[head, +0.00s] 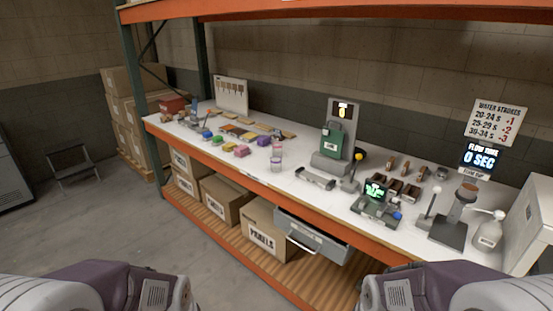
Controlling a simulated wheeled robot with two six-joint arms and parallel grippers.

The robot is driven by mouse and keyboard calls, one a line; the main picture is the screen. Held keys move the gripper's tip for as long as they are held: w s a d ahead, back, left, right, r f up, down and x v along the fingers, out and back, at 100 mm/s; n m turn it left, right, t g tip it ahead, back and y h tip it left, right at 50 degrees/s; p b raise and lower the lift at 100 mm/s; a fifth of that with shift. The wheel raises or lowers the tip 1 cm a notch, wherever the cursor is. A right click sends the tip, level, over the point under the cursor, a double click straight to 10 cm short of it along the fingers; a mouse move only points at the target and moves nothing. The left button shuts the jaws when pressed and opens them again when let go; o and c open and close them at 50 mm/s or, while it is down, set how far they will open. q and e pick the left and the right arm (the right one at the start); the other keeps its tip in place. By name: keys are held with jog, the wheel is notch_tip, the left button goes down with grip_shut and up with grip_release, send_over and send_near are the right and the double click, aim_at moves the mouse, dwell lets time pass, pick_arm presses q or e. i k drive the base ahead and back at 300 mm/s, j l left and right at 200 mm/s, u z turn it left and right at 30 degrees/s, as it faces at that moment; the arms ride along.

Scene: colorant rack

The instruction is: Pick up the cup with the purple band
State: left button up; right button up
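A small pale, clear-looking cup (277,156) with a purplish band low on it stands near the front edge of the white tabletop (213,149), about the middle of the view. It looks upright and nothing holds it. It is small in the picture, so its contents cannot be made out. Parts of both my arms show at the bottom left and bottom right corners, well apart from the cup. Neither gripper is in view.
Colored blocks, including a purple one (264,140) and a pink one (241,151), lie left of the cup. A green device (332,140) stands behind right. A metal tray (315,179) is right. An open grey drawer (312,237) juts out below.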

aim_at(276, 164)
jog(key=i+j+z, duration=0.1)
jog(key=i+j, duration=0.95)
jog(key=i+j+z, duration=0.15)
jog(key=i+j, duration=0.4)
jog(key=j, duration=0.15)
jog(key=i+j, duration=0.5)
jog(key=j, duration=0.15)
jog(key=l+z, duration=0.05)
